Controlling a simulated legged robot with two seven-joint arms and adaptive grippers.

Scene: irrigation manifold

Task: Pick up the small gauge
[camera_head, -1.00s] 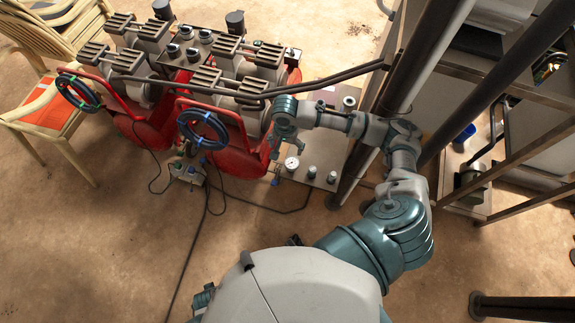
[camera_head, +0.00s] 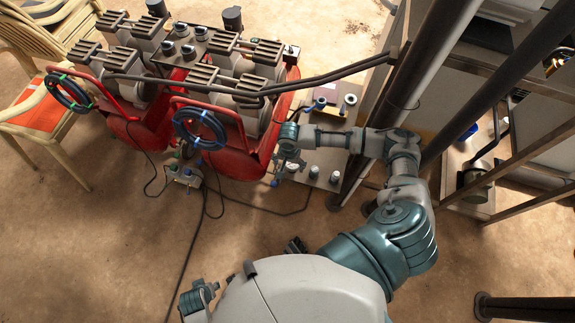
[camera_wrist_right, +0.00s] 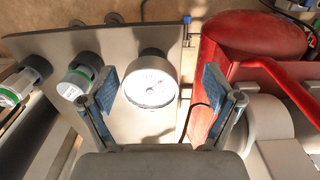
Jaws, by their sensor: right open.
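My right gripper (camera_wrist_right: 159,74) is open, with one blue-padded finger on each side of the gauge and a gap visible at the right finger. In the head view my right gripper (camera_head: 282,171) is at the panel's left edge and largely covers the gauge (camera_head: 292,167). Part of what seems my left gripper (camera_head: 198,296) shows at the bottom; its finger state is unclear.
Two white-and-green capped fittings (camera_wrist_right: 78,82) stand on the panel left of the gauge. A red compressor tank (camera_wrist_right: 250,40) is close on the right. Dark posts (camera_head: 430,60) and a shelf frame stand right of my arm. A cable lies on the open floor.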

